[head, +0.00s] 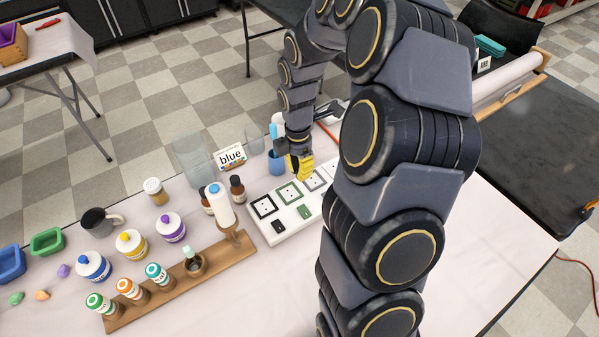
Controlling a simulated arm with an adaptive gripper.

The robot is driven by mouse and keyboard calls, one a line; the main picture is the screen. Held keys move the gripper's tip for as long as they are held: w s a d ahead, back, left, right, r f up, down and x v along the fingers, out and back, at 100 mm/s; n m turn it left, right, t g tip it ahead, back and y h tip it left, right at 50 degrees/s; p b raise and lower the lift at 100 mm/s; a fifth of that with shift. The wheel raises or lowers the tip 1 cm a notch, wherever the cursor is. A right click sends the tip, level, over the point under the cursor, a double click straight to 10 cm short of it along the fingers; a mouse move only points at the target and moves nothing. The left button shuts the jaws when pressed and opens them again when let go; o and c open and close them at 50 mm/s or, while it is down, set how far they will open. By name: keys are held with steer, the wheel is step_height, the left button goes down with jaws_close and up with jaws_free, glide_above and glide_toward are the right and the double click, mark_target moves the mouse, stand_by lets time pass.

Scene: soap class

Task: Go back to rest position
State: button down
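My gripper (301,166) is at the end of my dark grey arm, low over the white board (282,236) with outlined squares and small dark and green pieces. Yellow parts show at its tip. The fingers are small and partly hidden, so I cannot tell whether they are open or shut or hold anything. My arm bends from the bottom right up to the top middle and down to the board. It covers the right part of the board.
A wooden rack (172,290) with several bottles stands left of the board. A "blue" card (231,157), glass vessels (192,160), a blue cup (276,162) and brown bottles (237,189) stand close to the gripper. A grey mug (100,222) is further left. The white table's right side is clear.

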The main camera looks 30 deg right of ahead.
stand_by(0.4)
steer(key=s+a+r+m, duration=0.6)
steer(key=s+m, duration=0.3)
steer(key=s, duration=0.2)
steer(key=s+a+r+m+g, duration=0.1)
steer(key=s+a+r+m, duration=0.6)
steer(key=s+a+m, duration=0.1)
steer(key=s+m, duration=0.1)
steer(key=s, duration=0.1)
steer(key=shift+s+r, duration=0.2)
steer(key=shift+s, duration=0.15)
